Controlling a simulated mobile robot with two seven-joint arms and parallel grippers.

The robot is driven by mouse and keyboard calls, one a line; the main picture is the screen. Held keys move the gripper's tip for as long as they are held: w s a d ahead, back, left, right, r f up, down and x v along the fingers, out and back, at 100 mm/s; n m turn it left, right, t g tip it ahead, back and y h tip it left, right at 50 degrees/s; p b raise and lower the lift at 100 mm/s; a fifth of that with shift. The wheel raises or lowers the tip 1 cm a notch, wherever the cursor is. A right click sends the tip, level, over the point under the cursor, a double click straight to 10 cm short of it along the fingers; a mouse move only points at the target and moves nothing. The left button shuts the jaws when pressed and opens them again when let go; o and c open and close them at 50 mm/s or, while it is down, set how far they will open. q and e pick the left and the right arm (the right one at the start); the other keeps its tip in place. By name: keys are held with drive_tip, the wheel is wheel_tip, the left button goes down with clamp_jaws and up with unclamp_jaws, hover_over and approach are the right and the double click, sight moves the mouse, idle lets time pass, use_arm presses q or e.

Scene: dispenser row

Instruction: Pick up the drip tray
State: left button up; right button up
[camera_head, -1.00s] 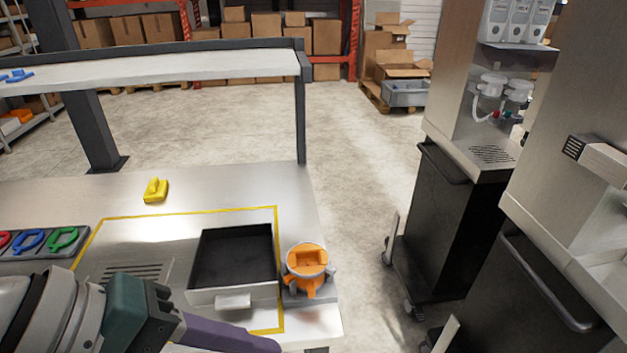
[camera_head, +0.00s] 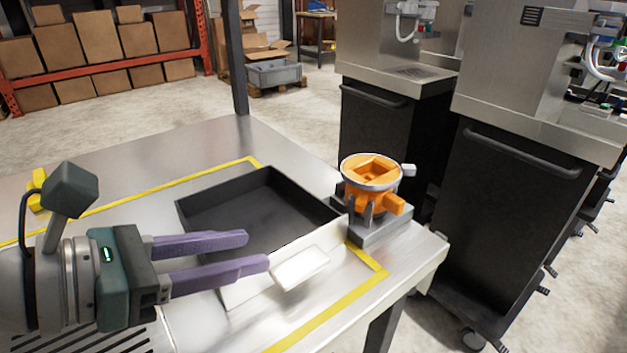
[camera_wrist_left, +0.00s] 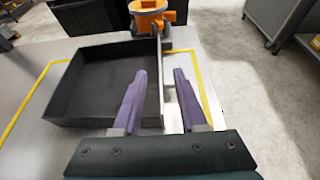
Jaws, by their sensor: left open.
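The drip tray (camera_head: 262,212) is a black, open, shallow box with a pale metal front and a white handle (camera_head: 300,267). It sits on the metal table inside a yellow outline. My left gripper (camera_head: 258,252) is open and empty, with purple fingers pointing right, close to the tray's front and left of the handle. In the left wrist view, the fingers (camera_wrist_left: 160,88) point toward the tray's metal front (camera_wrist_left: 158,75), and the left finger overlaps the black tray (camera_wrist_left: 100,80). The handle is mostly hidden there. I cannot tell whether a finger touches the tray. My right gripper is not in view.
An orange part in a round metal holder (camera_head: 372,178) stands on a grey block right beside the tray. A yellow object (camera_head: 36,190) lies at the table's left. Dark machine cabinets (camera_head: 515,200) stand beyond the table's right edge. The floor between is clear.

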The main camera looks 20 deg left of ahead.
sight(287, 246)
use_arm(q)
drive_tip(key=x, duration=0.2)
drive_tip(key=b+x, duration=0.1)
drive_tip(key=x, duration=0.1)
drive_tip(key=shift+w+f, duration=0.15)
drive_tip(key=shift+f, duration=0.3)
drive_tip(key=shift+w+d+f, duration=0.15)
drive_tip(key=shift+w+d, duration=0.25)
drive_tip(key=shift+w, duration=0.05)
clamp_jaws()
idle(0.6)
